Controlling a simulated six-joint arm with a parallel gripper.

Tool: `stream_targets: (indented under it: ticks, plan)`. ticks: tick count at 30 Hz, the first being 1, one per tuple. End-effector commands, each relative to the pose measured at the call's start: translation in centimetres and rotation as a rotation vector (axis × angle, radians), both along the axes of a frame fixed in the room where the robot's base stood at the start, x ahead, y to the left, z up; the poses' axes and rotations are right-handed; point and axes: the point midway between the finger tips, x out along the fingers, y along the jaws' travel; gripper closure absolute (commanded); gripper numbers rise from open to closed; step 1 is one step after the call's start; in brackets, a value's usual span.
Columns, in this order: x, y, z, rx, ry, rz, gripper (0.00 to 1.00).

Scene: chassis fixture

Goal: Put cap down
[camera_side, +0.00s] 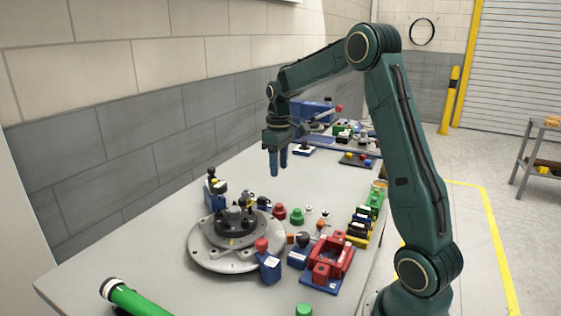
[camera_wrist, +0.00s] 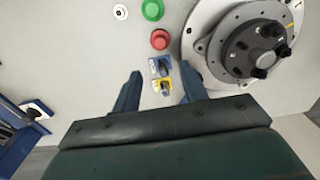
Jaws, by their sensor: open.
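My gripper (camera_side: 276,163) is open and empty, pointing down well above the table in the side view. In the wrist view its two fingers (camera_wrist: 159,88) stand apart with nothing held between them. A red cap-like knob (camera_side: 279,212) and a green one (camera_side: 297,215) rest on the table right of the round fixture. A red piece (camera_wrist: 160,39) and a green piece (camera_wrist: 152,9) also lie on the table in the wrist view, beyond the fingertips. Another red knob (camera_side: 262,244) is at the blue block. I cannot tell which piece is the task's cap.
The round grey chassis fixture (camera_side: 200,257) with black posts stands at the left of the table. A blue block (camera_side: 270,268) and a red housing (camera_side: 343,262) stand in front. A green tube (camera_side: 135,300) lies at the front left. Small blue and yellow connectors (camera_wrist: 162,85) lie below my fingers.

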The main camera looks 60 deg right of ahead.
Motion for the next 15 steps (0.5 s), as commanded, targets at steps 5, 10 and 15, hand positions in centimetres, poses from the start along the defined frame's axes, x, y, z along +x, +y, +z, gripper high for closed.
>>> stream_targets:
  ticks: [5, 10, 15]
  plan:
    - [-0.1, 0.5, 0.4, -0.003, -0.006, 0.001, 0.57]
    - [-0.7, 2.4, 2.0, -0.017, -0.030, 0.003, 0.57]
    - [-2.0, 5.6, 4.5, -0.037, -0.076, 0.005, 0.57]
